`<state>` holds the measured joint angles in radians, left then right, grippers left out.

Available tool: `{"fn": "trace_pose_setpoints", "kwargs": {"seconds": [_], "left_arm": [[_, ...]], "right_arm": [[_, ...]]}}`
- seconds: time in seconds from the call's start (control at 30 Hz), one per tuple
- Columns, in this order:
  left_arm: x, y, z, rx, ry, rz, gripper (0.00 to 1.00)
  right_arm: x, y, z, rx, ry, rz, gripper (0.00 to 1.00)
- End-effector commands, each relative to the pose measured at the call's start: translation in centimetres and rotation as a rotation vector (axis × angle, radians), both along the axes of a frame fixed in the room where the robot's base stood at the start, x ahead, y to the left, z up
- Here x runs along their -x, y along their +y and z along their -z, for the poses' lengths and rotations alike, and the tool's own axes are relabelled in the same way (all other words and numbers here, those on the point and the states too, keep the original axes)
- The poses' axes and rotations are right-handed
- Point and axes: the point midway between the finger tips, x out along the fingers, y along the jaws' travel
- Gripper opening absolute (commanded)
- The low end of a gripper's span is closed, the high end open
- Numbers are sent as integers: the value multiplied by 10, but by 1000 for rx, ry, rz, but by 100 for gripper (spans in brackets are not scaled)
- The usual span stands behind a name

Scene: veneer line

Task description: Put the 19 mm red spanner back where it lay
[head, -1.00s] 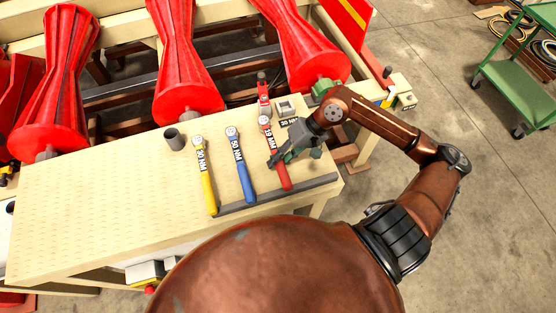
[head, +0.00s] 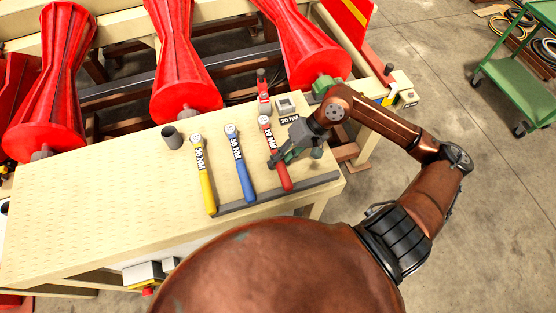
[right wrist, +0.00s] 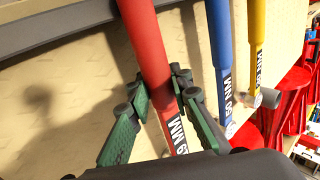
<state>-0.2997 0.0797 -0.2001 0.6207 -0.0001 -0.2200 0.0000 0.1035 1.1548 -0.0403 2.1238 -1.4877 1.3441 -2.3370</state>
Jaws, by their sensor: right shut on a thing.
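The red spanner (head: 284,178), marked 19 MM, lies lengthwise over the tabletop, right of the blue one. Its handle end is near the dark front strip. My right gripper (head: 279,160) reaches in from the right and is shut on its handle. In the right wrist view the green fingers (right wrist: 160,88) stand on both sides of the red handle (right wrist: 145,40), and the label is partly hidden by the gripper. I cannot tell whether the spanner touches the table. My left gripper is not in view.
A blue spanner (head: 241,170) and a yellow spanner (head: 204,180) lie left of the red one. A dark cup (head: 172,137) stands behind them. The table's left part (head: 90,205) is clear.

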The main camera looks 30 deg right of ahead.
Motion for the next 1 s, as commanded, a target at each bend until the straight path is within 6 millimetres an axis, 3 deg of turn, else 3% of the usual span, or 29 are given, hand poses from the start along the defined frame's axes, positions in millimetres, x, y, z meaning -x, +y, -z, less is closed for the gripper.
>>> {"fn": "trace_pose_setpoints", "kwargs": {"seconds": [0.27, 0.3, 0.57, 1.0], "left_arm": [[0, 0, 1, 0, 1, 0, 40], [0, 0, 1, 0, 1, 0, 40], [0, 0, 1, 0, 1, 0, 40], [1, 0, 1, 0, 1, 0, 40]], "right_arm": [[0, 0, -1, -1, -2, 0, 0], [0, 0, -1, -1, -2, 0, 21], [0, 0, 0, -1, 0, 0, 39], [0, 0, 1, 0, 1, 0, 40]]}}
